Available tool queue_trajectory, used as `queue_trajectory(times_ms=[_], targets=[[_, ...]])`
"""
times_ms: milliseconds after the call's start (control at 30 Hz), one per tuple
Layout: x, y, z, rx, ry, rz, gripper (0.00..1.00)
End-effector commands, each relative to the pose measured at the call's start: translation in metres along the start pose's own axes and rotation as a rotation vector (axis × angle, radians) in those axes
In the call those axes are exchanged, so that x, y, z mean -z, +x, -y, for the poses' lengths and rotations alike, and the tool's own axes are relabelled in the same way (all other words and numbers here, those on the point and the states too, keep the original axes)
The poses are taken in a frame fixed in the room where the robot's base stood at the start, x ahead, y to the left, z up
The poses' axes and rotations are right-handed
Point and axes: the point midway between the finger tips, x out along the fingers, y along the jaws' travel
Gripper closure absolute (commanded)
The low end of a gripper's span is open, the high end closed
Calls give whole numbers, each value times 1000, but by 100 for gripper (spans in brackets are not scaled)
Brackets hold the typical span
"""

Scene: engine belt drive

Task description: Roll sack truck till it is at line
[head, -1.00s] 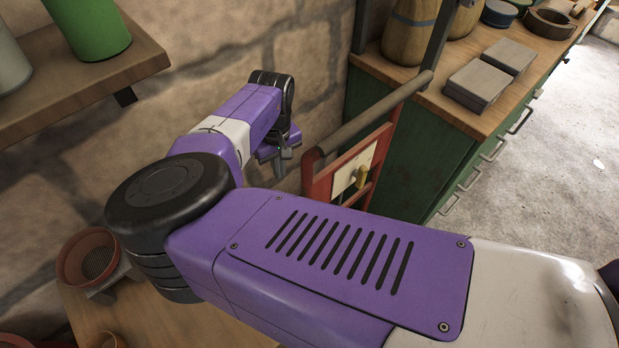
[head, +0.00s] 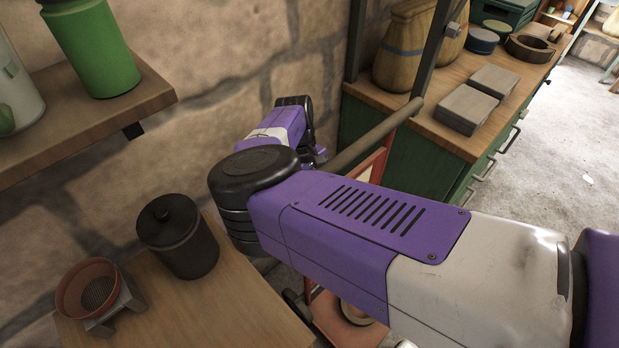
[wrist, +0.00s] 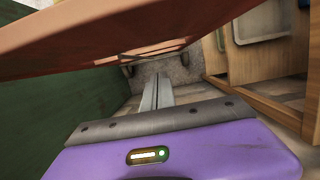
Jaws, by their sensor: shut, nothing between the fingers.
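The sack truck has a red frame (head: 376,164) and a grey bar handle (head: 375,135). It stands between the wooden table and the green cabinet, and my arm hides much of its middle. Its lower red part (head: 335,322) shows below my arm. In the wrist view, a red-brown surface (wrist: 130,42), apparently the truck's frame, crosses close above my gripper (wrist: 158,90). The fingers are together and empty. I cannot tell whether they touch the truck. In the head view my gripper (head: 319,156) is mostly hidden, near the left end of the handle. No line is visible.
The green cabinet (head: 408,160) stands right of the truck, with sacks and grey blocks (head: 468,108) on top. A wooden table (head: 235,310) at lower left holds a black pot (head: 178,235). A shelf (head: 125,112) is above it. Bare floor (head: 560,150) lies at right.

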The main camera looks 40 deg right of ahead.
Motion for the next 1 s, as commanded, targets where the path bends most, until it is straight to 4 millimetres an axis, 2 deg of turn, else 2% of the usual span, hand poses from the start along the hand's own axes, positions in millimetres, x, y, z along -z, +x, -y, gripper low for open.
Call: queue_trajectory(times_ms=[33,100,400,833,1000], targets=[[-1,11,0,1,0,2,100],[-10,5,0,2,4,-2,100],[-36,17,1,1,0,-1,100],[-39,18,1,1,-1,-1,100],[-39,17,11,0,-2,1,100]])
